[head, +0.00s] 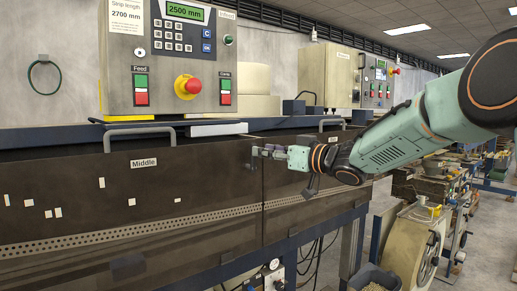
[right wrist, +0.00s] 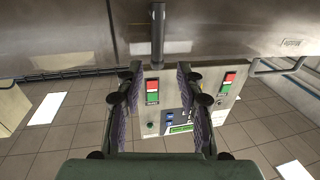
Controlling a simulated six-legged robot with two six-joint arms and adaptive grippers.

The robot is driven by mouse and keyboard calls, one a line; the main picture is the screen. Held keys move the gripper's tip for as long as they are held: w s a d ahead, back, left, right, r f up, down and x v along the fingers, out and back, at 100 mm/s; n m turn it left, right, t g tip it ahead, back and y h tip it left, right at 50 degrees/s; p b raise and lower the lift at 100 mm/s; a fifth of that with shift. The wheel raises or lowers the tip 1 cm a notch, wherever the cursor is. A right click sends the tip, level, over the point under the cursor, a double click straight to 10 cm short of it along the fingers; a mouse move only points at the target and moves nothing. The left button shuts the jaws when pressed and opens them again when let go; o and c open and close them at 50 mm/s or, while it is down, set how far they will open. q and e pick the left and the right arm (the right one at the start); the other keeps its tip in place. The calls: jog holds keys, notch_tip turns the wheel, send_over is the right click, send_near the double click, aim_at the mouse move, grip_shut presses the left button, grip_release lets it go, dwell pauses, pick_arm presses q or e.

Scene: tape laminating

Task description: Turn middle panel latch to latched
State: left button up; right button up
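The middle panel (head: 200,170) is a dark brown sheet with a "Middle" label, at the left and centre of the head view. A small dark latch (head: 254,158) sits near its right edge, partly hidden by my right gripper (head: 268,152). In the right wrist view, a dark post (right wrist: 158,38), which looks like the latch handle, reaches down to between the fingertips. The purple-padded fingers of my right gripper (right wrist: 159,75) stand apart there, on either side of the post. I cannot tell whether they touch it. My left gripper is not in view.
A control box (head: 170,55) with a red stop button stands above the panel. Grey handles (head: 140,135) stick out along the panel's top edge. A perforated strip (head: 150,226) runs across its lower part. A machine with a wheel (head: 412,250) stands at the lower right.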

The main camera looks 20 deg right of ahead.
jog(key=x, duration=0.3)
jog(key=shift+w+a, duration=0.15)
jog(key=shift+w, duration=0.15)
jog(key=shift+w+f, duration=0.3)
jog(key=shift+w, duration=0.15)
jog(key=c, duration=0.5)
jog(key=shift+s+r, duration=0.25)
grip_shut()
jog(key=shift+w, duration=0.1)
